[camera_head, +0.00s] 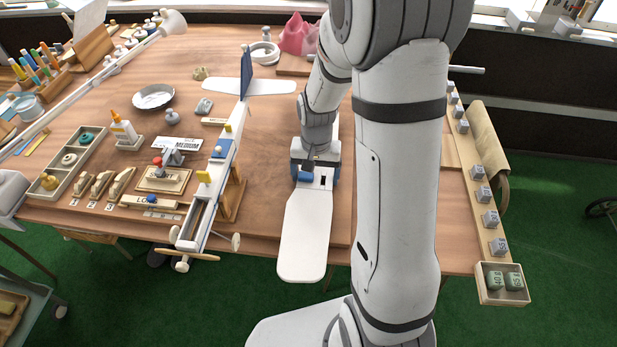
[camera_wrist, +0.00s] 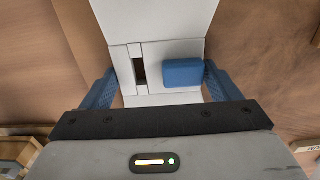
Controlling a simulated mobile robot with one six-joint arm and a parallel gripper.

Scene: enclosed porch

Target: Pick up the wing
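The wing (camera_head: 306,240) is a long white panel with a rounded end toward the camera, which reaches past the table's front edge. Near its other end it has a blue block and a dark slot. My gripper (camera_head: 316,165) is over that end. In the wrist view the wing (camera_wrist: 155,25) lies between the two blue fingers of my gripper (camera_wrist: 160,82), one along each side edge. The fingertips look close against the edges. I cannot tell whether they press on them or whether the panel rests on the table.
A model plane (camera_head: 226,150) with a white tailplane stands left of the wing on the wooden table (camera_head: 190,65). A compartment tray (camera_head: 75,160), a glue bottle (camera_head: 123,128) and a round dish (camera_head: 153,97) are farther left. Grey blocks (camera_head: 490,219) line the right edge.

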